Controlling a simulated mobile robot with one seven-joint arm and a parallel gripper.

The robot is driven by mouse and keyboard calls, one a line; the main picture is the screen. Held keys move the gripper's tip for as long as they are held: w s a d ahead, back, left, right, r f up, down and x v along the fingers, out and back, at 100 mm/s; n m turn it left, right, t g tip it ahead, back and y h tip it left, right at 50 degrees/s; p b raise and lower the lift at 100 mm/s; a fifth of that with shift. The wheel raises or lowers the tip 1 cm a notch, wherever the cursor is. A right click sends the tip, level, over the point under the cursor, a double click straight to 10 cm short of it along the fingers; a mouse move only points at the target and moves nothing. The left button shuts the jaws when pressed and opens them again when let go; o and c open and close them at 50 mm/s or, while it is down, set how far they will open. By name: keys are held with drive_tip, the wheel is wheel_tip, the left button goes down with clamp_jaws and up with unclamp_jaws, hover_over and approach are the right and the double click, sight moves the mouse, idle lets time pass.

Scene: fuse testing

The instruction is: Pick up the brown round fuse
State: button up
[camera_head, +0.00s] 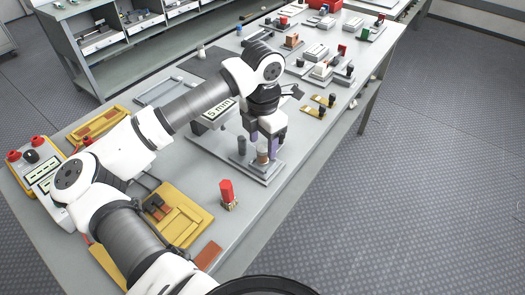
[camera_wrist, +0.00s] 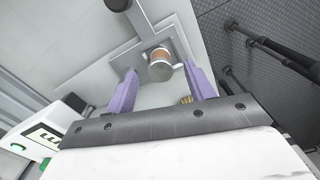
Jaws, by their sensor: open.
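The brown round fuse (camera_head: 263,157) stands upright on a grey stepped base plate (camera_head: 238,165), in the middle of the table. In the wrist view the fuse (camera_wrist: 160,66) is a short brown cylinder with a pale metal end, just beyond the space between my fingers. My gripper (camera_head: 265,145) points down right above and around the fuse in the head view. In the wrist view my gripper (camera_wrist: 160,90) has its two purple fingers spread on either side with nothing between them. Whether a finger touches the fuse cannot be told.
A grey post (camera_head: 241,145) stands close left of the fuse on the same plate. A red-topped part (camera_head: 227,193) stands nearer on the table. Several fixtures fill the far table; the table's right edge is close.

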sight(262, 156)
drive_tip(key=shift+f, duration=1.35)
drive_tip(key=c, duration=1.1)
drive_tip(key=shift+r, duration=0.15)
